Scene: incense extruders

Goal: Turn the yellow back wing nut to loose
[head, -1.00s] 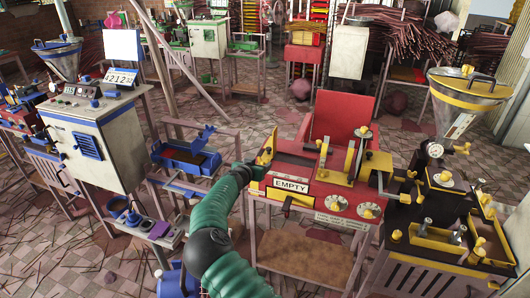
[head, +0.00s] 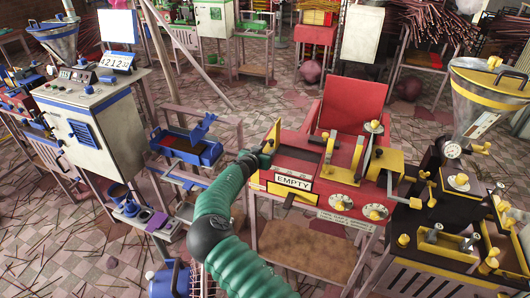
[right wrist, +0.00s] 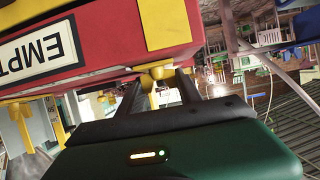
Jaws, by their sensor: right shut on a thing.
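The red table with the "EMPTY" sign (head: 293,182) stands right of centre in the head view. My right gripper (head: 267,152) is at its left side, below an upright yellow plate (head: 273,135). In the right wrist view, the two dark fingers of my right gripper (right wrist: 160,92) are on either side of a small yellow wing nut (right wrist: 157,74) under the table's yellow-trimmed edge. The gripper is shut on this nut, whose lower part is partly hidden between the fingers. My left gripper is not in view.
A white cabinet (head: 95,135) and a blue tray (head: 185,150) stand to the left. A black bench with yellow knobs and a metal hopper (head: 490,95) stands close on the right. Tiled floor with scattered sticks lies open at lower left.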

